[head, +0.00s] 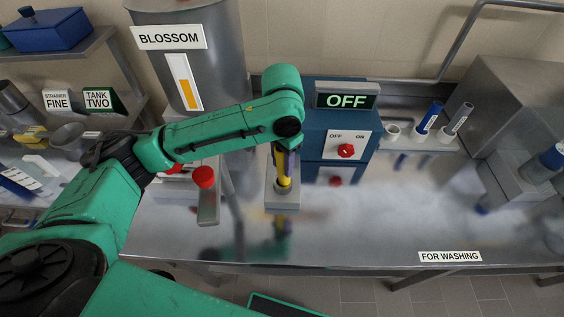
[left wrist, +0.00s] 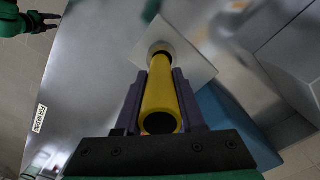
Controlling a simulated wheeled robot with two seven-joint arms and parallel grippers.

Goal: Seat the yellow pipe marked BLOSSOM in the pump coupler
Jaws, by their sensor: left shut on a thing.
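My left gripper (head: 284,160) is shut on the yellow pipe (head: 283,172) and holds it upright over the pump coupler. The coupler is a light grey block (head: 283,201) in front of the blue pump. In the left wrist view the yellow pipe (left wrist: 160,98) lies between the purple fingers (left wrist: 160,92). Its far end meets the dark round opening in the coupler's pale square top (left wrist: 190,62). I cannot tell how deep it sits. No marking on the pipe is readable. A green gripper, my right one (left wrist: 42,21), shows in the left wrist view, fingers apart and empty, away from the coupler.
The blue pump (head: 318,173) has a sign (head: 347,101) reading OFF and a red knob (head: 346,151). A grey tank (head: 222,75) marked BLOSSOM stands behind my left arm. A red-knobbed valve lever (head: 204,178) is left of the coupler. Blue and grey pipes (head: 427,118) stand at right.

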